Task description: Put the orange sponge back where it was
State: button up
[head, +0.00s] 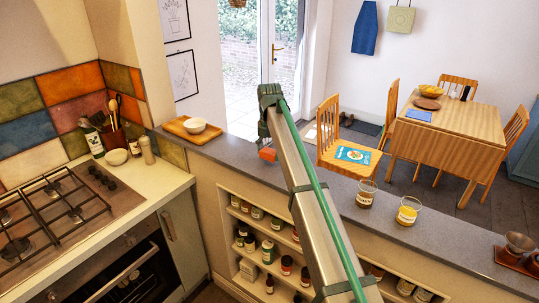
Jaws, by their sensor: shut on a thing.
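The orange sponge (267,154) shows as a small orange block at the lower end of my gripper (265,143), above the grey counter ledge (230,151). My gripper is shut on it.
Two glasses (366,194) (407,211) stand right of my arm. A stove (60,215) is at left. Shelves of jars (265,240) lie below. The ledge between board and gripper is clear.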

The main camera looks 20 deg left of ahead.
aim_at(269, 151)
jog(key=shift+s+f, duration=0.1)
jog(key=shift+f, duration=0.9)
jog(key=shift+f, duration=0.1)
jog(key=o, duration=1.1)
notch_tip(269, 151, up, 12)
jog(key=b, duration=0.3)
